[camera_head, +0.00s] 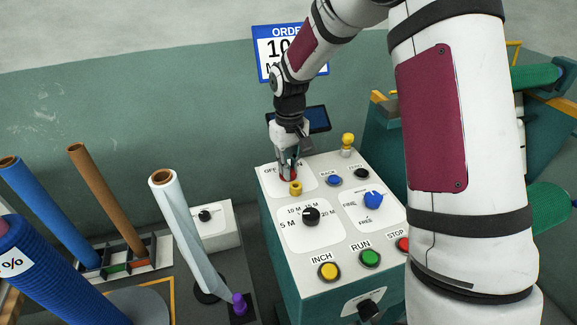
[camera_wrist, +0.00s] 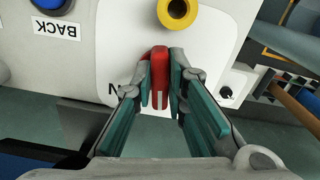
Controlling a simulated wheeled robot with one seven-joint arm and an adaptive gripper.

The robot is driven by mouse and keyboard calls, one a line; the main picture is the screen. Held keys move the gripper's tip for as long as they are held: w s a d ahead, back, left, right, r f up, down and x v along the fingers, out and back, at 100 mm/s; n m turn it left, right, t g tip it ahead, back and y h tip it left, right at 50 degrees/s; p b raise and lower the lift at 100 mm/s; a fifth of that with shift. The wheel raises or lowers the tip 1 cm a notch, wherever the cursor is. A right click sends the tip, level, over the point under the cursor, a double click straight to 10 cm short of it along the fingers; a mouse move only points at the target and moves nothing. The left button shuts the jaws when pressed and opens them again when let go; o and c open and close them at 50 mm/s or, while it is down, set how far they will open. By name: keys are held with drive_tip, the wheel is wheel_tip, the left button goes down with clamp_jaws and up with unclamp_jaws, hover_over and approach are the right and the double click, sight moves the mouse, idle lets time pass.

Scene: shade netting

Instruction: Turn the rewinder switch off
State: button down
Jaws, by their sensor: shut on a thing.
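The rewinder switch has a red handle (camera_head: 289,175) on a white plate at the far left corner of the control console. The plate carries an OFF label (camera_head: 270,169) on the left and an ON label on the right, partly hidden by my gripper. My gripper (camera_head: 287,166) reaches down from above and is shut on the red handle. In the wrist view the red handle (camera_wrist: 159,72) stands between the two fingers (camera_wrist: 160,85). I cannot tell exactly which label the handle points to.
The console top (camera_head: 325,285) also holds a black dial (camera_head: 311,216), a blue knob (camera_head: 373,199), a blue BACK button (camera_head: 334,180), INCH and RUN buttons, and a yellow knob (camera_head: 347,140). A dark screen (camera_head: 312,118) stands behind. Tall rolls (camera_head: 178,210) stand at left.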

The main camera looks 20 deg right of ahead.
drive_tip(key=n, duration=0.6)
drive_tip(key=shift+w+d, duration=0.1)
drive_tip(key=shift+d, duration=0.05)
drive_tip(key=shift+n, duration=0.4)
drive_tip(key=c, duration=1.6)
unclamp_jaws()
drive_tip(key=shift+r, duration=0.1)
wheel_tip(320, 180, up, 12)
